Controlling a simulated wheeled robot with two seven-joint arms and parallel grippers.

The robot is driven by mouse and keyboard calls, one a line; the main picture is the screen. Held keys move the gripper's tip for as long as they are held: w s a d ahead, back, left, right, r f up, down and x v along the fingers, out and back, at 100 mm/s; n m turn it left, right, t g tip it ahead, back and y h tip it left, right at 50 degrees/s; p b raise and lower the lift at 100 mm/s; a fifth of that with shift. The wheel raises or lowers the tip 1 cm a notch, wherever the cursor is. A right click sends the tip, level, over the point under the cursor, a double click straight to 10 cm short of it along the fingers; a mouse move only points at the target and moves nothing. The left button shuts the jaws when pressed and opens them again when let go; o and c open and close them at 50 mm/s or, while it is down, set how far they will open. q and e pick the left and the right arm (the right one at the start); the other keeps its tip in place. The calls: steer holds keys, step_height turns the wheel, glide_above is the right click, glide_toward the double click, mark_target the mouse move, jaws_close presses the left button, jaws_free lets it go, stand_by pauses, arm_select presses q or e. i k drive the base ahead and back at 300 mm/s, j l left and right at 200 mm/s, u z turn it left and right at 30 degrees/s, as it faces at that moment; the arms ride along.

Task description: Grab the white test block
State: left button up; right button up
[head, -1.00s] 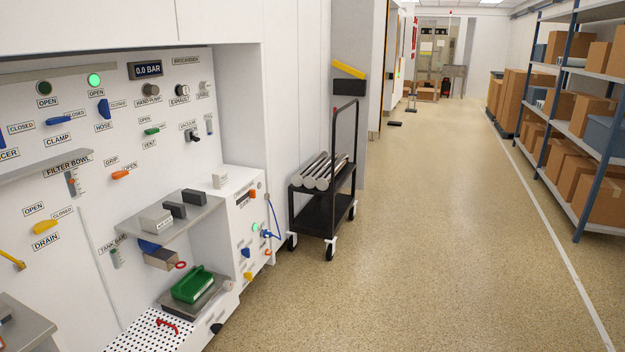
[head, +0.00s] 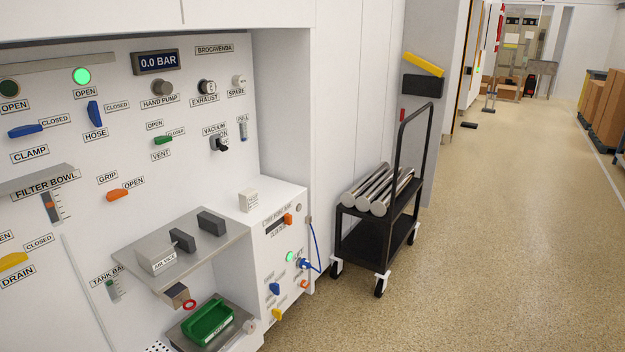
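A small white block (head: 249,201) with faint marking on its front stands on top of the white cabinet (head: 290,195), near its back left side. It looks upright, with clear space around it. A larger pale grey-white box with a label (head: 157,258) sits on the metal shelf, lower and to the left. Neither of my grippers shows in the head view, so nothing is seen near the block.
Two dark blocks (head: 183,240) lie on the metal shelf (head: 208,262). A green tray (head: 208,322) is below it. A black cart (head: 375,232) carrying metal cylinders (head: 378,188) stands right of the cabinet. The floor (head: 500,240) farther right is clear.

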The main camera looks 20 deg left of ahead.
mark_target(248, 198)
steer(key=i+l+u, duration=0.1)
steer(key=i, duration=1.25)
steer(key=i+l+u, duration=0.1)
steer(key=i+u, duration=0.3)
steer(key=i+l+u, duration=0.15)
steer(key=i+u, duration=0.25)
steer(key=i+l+u, duration=0.2)
steer(key=u, duration=0.2)
steer(key=i+l+u, duration=0.4)
steer(key=l, duration=0.2)
steer(key=i+l+u, duration=0.2)
steer(key=l, duration=0.15)
steer(key=k, duration=0.1)
